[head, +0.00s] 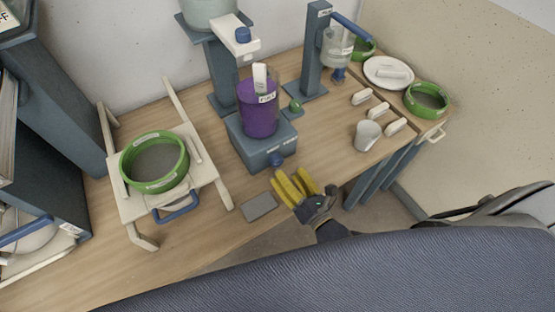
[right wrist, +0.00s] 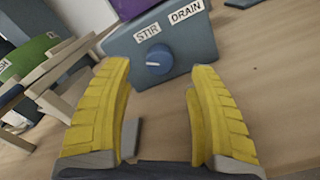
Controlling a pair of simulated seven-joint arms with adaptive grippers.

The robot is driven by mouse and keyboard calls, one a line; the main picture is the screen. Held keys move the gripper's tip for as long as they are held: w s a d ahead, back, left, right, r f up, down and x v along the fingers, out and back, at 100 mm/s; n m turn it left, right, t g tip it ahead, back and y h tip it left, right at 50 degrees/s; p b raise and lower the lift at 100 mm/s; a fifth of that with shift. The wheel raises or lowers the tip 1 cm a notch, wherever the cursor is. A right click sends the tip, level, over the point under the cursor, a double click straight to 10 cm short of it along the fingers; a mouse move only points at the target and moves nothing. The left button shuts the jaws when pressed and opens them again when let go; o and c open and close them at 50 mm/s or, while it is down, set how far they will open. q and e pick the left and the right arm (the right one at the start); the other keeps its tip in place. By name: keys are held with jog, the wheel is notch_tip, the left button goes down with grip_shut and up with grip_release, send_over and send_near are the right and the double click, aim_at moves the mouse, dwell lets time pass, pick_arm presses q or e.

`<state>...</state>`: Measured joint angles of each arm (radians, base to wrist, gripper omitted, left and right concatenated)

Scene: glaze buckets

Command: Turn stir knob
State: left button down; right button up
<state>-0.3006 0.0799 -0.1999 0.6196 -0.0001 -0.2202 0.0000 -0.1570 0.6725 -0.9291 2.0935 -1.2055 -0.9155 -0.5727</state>
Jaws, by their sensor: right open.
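The blue stir knob (head: 276,160) sits on the front face of the blue-grey base box (head: 256,148). In the right wrist view the knob (right wrist: 159,61) lies below labels reading STIR and DRAIN, with a white pointer mark on it. A purple bucket (head: 258,115) stands on the box. My right gripper (head: 294,183), with yellow fingers, is open in front of the knob. In the right wrist view the knob appears beyond and between the two spread fingers (right wrist: 160,95), and they do not touch it. My left gripper is not in view.
A green-rimmed sieve (head: 154,187) rests on a wooden stand at left. A grey pad (head: 259,206) lies near the table's front edge. A white cup (head: 367,135), white blocks and another green sieve (head: 427,113) are at right. Bare wood lies around the box.

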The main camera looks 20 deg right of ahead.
aim_at(279, 163)
jog(key=shift+x, duration=3.15)
jog(key=shift+c, duration=0.2)
grip_shut()
